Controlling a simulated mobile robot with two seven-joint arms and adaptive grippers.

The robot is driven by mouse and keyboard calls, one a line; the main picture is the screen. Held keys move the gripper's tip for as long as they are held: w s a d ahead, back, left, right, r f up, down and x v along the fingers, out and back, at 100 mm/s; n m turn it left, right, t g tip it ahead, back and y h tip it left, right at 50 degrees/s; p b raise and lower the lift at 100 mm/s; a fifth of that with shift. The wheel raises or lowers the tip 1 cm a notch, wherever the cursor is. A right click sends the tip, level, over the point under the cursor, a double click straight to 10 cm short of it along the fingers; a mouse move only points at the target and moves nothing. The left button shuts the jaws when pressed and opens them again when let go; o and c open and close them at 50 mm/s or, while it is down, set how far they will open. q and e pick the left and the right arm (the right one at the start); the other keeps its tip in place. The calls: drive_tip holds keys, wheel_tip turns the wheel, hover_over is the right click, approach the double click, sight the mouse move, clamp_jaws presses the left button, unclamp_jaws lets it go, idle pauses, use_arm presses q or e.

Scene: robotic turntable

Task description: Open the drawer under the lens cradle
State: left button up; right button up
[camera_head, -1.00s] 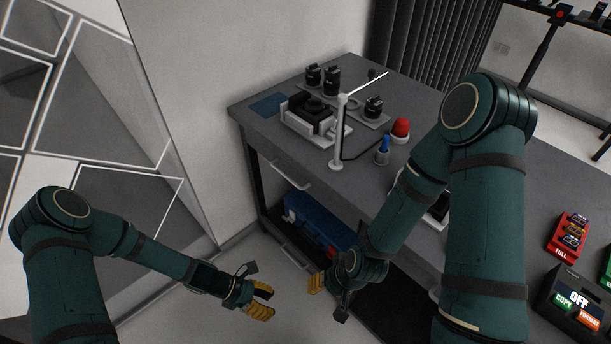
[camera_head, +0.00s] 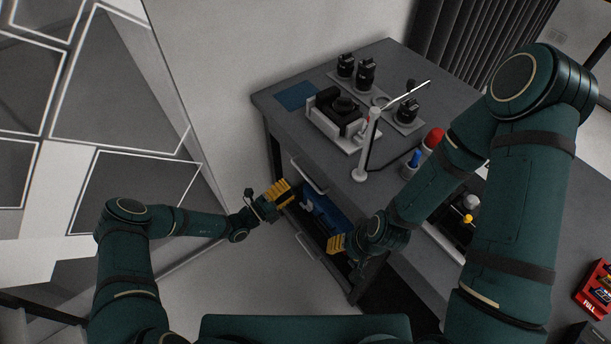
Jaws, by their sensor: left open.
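A grey and white cradle (camera_head: 338,121) holding a black device sits on the back left of the grey worktop. Below the worktop's left side is a drawer front with a pale bar handle (camera_head: 309,178), which looks shut. My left gripper (camera_head: 284,191), with yellow fingertips, is open just left of and below that handle; I cannot tell whether it touches the desk. My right gripper (camera_head: 337,244) is lower, in front of the shelf space; its jaw state is unclear and my forearm partly hides it.
A blue case (camera_head: 326,216) lies in the space below the drawer, above a lower bar handle (camera_head: 306,247). A white post with an arm (camera_head: 368,145), a red dome (camera_head: 433,138) and a blue object (camera_head: 414,158) stand on the worktop. Floor at front left is clear.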

sight(305, 175)
use_arm(q)
drive_tip(key=x, duration=0.7)
clamp_jaws()
